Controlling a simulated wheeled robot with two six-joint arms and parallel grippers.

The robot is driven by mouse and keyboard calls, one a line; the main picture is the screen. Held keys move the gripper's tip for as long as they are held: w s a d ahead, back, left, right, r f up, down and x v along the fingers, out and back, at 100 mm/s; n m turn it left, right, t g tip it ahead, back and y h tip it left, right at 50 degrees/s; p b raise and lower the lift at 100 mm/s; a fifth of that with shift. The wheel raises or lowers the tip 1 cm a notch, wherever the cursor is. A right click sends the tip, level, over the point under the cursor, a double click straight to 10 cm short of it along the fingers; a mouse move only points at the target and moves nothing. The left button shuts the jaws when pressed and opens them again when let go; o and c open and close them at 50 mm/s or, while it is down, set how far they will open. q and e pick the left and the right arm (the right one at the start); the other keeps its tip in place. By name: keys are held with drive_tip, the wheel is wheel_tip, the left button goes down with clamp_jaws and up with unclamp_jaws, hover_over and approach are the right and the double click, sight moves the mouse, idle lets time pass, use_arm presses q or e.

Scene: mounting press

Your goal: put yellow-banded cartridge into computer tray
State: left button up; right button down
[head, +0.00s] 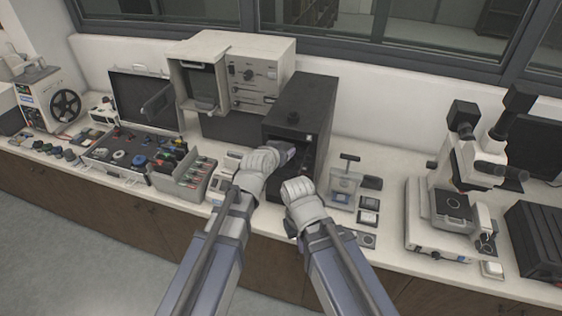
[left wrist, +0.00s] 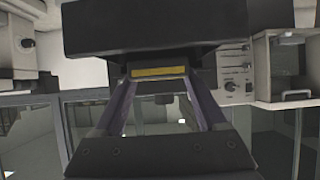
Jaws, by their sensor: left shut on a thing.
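The yellow-banded cartridge shows in the left wrist view as a yellow strip (left wrist: 160,71) between the fingertips, against a wide dark block. My left gripper (head: 287,152) is shut on it, at the open front of the black computer (head: 300,105). In the head view the cartridge is hidden by the gripper and its wrist. The computer tray cannot be made out clearly; the opening (head: 307,152) is dark and partly covered. My right gripper (head: 298,187) is lower, in front of the computer's base; its fingers are hidden behind its wrist.
A grey bin (head: 187,178) with several cartridges stands left of the computer, beside an open case (head: 130,155) of small parts. The beige press unit (head: 235,75) is behind. A clear stand (head: 343,187) and microscope (head: 455,190) are at right. Free counter lies between them.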

use_arm(q)
drive_tip(key=shift+f+b, duration=1.65)
drive_tip(key=shift+f, duration=0.15)
drive_tip(key=shift+f, duration=0.2)
drive_tip(key=o, duration=1.3)
drive_tip(key=shift+o, duration=0.2)
drive_tip(key=shift+r, duration=0.1)
